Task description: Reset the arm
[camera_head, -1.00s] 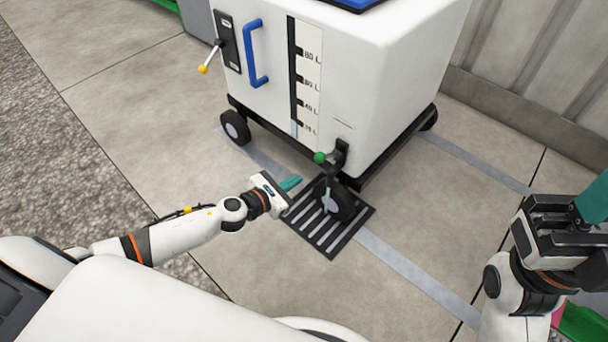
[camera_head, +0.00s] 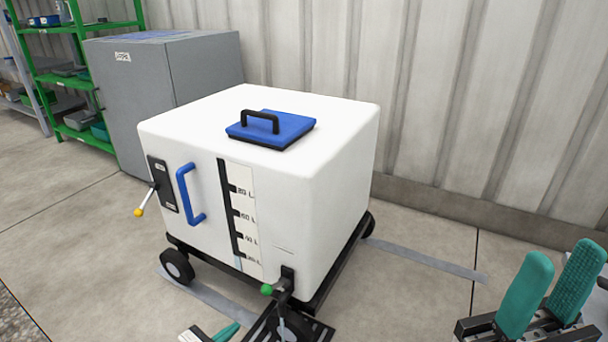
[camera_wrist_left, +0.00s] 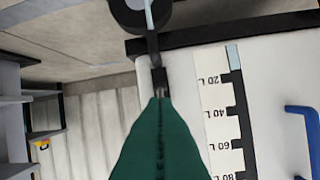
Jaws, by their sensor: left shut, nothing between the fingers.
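My left gripper (camera_head: 228,331) shows only in part at the bottom edge of the head view, in front of the white tote's lower front. Its green fingers (camera_wrist_left: 160,145) are shut with nothing between them in the left wrist view. There they point toward the tote's valve and black base frame. Most of the left arm is out of the head view. My right gripper (camera_head: 556,272) is at the lower right, its two green fingers upright, apart and empty.
The white wheeled tote (camera_head: 345,135) has a blue lid (camera_head: 285,128), a blue side handle (camera_head: 186,195), a yellow-tipped lever (camera_head: 142,207) and a green-knobbed valve (camera_head: 270,289). A grey cabinet (camera_head: 185,80) and green shelving (camera_head: 85,75) stand behind it.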

